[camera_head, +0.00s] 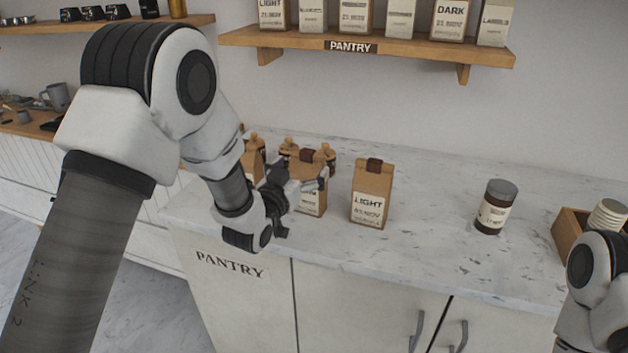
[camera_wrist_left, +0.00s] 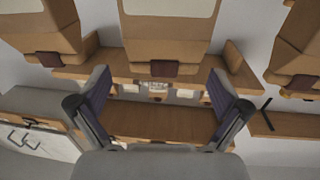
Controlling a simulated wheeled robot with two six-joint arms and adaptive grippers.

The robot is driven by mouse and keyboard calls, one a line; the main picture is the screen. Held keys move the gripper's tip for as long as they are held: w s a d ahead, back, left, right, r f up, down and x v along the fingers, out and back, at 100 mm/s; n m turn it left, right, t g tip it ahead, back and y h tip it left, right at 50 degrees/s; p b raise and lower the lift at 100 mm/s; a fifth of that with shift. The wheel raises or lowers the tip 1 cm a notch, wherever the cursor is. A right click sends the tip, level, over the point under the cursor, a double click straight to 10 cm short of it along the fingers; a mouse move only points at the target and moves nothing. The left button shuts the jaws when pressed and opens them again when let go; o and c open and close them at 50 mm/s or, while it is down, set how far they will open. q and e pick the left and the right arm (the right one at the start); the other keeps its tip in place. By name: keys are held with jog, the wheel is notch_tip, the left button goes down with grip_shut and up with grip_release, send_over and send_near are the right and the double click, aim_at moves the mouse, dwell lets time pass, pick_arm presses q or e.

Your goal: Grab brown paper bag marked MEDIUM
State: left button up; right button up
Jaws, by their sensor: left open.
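No label in view can be read as MEDIUM. A brown paper bag (camera_head: 311,203) stands on the marble counter, partly hidden by my left gripper (camera_head: 308,187), its label unreadable. My left gripper is open and empty in front of that bag. In the left wrist view, a paper bag with a dark red-brown closure (camera_wrist_left: 168,45) lies ahead, between the open fingers (camera_wrist_left: 160,108); I cannot tell that they touch it. A bag marked LIGHT (camera_head: 371,190) stands upright to the right. Another bag (camera_head: 252,160) is partly hidden by my arm.
Jars with wooden knobs (camera_head: 328,155) stand behind the bags. A dark jar with a grey lid (camera_head: 496,207) and a wooden box (camera_head: 570,234) are at right. The PANTRY shelf (camera_head: 400,46) holds several bags above. The counter between the LIGHT bag and jar is clear.

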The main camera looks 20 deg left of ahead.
aim_at(306, 161)
pick_arm(q)
jog(key=w+p, duration=0.1)
jog(key=w, duration=0.3)
jog(key=shift+w+a, duration=0.1)
jog(key=shift+w, duration=0.15)
jog(key=shift+d, duration=0.3)
jog(key=shift+c, duration=1.1)
jog(key=shift+a, duration=0.15)
jog(key=c, duration=1.4)
